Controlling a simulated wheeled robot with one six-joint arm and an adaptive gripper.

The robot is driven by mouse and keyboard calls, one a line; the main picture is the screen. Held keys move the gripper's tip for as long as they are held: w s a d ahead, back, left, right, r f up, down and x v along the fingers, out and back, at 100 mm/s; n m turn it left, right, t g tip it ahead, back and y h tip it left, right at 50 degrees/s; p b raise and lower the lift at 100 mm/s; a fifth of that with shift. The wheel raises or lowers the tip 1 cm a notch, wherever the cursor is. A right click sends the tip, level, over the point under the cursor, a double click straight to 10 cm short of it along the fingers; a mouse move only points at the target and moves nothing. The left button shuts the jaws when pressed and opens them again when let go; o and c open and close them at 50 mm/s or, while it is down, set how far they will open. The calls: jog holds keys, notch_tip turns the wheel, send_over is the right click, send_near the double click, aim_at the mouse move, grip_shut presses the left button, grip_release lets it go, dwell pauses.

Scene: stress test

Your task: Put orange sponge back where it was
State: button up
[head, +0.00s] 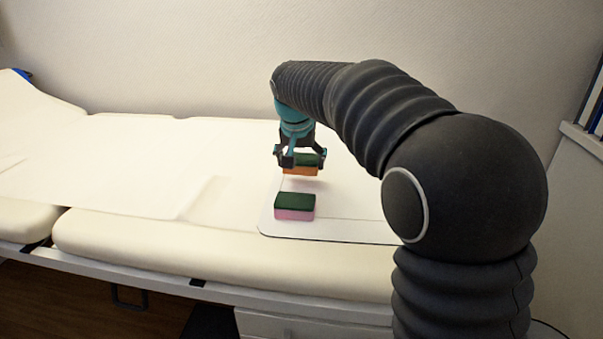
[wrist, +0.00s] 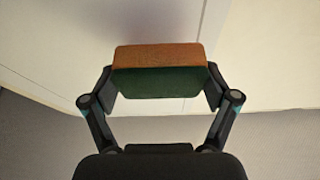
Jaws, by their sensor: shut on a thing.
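The orange sponge (head: 299,170) has an orange body and a dark green top layer. My gripper (head: 301,157) is shut on it and holds it above the white board (head: 345,228); a shadow on the board suggests a small gap below. In the wrist view the orange sponge (wrist: 160,57) sits between the two fingertips of my gripper (wrist: 160,84), its orange side up and its green side toward the camera. A pink sponge (head: 294,214) with a dark green top rests on the board, in front of the held sponge. My arm hides the right part of the board.
The board lies on a cream padded couch (head: 200,255) covered by white paper (head: 130,165). The couch's left part is empty, and its front edge runs below the board. A plain wall (head: 180,50) stands behind.

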aim_at(301, 174)
jog(key=shift+f, duration=1.75)
jog(key=shift+f, duration=0.15)
jog(key=o, duration=1.1)
jog(key=d+v, duration=0.1)
jog(key=v, duration=1.1)
jog(key=shift+n+t+y, duration=0.3)
jog(key=shift+n+y, duration=0.1)
jog(key=shift+n, duration=0.4)
jog(key=s+d+f, duration=0.2)
jog(key=s+d, duration=0.2)
jog(key=s, duration=0.3)
jog(key=s+d+f, duration=0.2)
jog(key=s+d, duration=0.1)
jog(key=s, duration=0.5)
jog(key=s+d+f, duration=0.3)
jog(key=s+d, duration=0.1)
jog(key=s, duration=0.4)
jog(key=shift+s+d, duration=0.1)
jog(key=shift+d, duration=0.2)
jog(key=shift+n, duration=0.3)
jog(key=s+f, duration=0.2)
jog(key=s+d+f, duration=0.1)
jog(key=s+f, duration=0.3)
jog(key=s, duration=0.1)
jog(key=shift+d, duration=0.3)
